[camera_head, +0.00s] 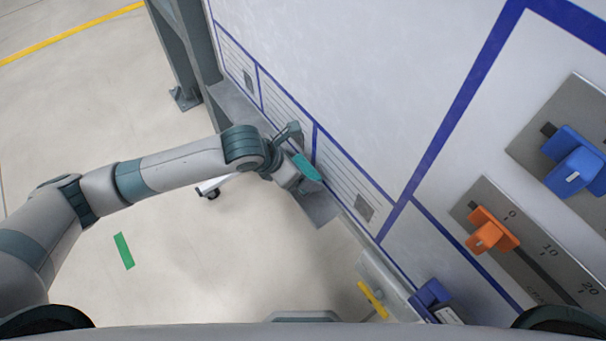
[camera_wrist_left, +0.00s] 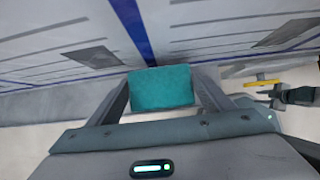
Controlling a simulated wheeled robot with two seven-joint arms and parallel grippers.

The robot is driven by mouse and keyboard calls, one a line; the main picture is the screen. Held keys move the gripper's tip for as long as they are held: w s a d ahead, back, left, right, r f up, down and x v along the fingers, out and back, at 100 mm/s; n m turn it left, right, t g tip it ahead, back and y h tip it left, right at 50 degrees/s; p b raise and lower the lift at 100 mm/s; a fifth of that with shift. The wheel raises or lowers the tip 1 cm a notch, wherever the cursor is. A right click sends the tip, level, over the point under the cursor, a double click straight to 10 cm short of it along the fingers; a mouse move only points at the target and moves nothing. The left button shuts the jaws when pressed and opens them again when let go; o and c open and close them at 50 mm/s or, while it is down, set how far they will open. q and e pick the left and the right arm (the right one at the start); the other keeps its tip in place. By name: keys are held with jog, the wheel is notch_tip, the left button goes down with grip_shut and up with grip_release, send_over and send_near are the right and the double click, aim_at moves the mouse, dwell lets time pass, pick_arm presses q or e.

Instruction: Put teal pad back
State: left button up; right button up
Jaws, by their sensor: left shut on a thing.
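The teal pad (camera_head: 306,167) is held at the end of my left arm, close to the white panel wall in the head view. In the left wrist view the teal pad (camera_wrist_left: 161,88) sits between the two fingers of my left gripper (camera_wrist_left: 165,100), which is shut on it. In the head view my left gripper (camera_head: 294,160) is beside the panel, near a vertical blue line. Whether the pad touches the wall cannot be told. My right gripper is not in view.
The panel (camera_head: 400,90) has blue lines and small grey plates (camera_head: 364,207). An orange slider (camera_head: 490,232) and blue clamps (camera_head: 574,160) are at the right. A yellow handle (camera_head: 373,299) is at the lower right. A grey post (camera_head: 190,50) stands at the back. A green strip (camera_head: 124,251) marks open floor.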

pick_arm(q)
jog(key=shift+d, duration=0.1)
notch_tip(320, 180, down, 2)
jog(key=shift+f+p, duration=0.25)
jog(key=shift+p, duration=0.35)
jog(key=shift+w+d+f+p, duration=0.1)
jog(key=shift+f+p, duration=0.35)
jog(key=shift+f, duration=0.25)
jog(key=shift+f, duration=0.15)
jog(key=o, duration=0.9)
jog(key=shift+o, duration=0.2)
jog(key=shift+r, duration=0.2)
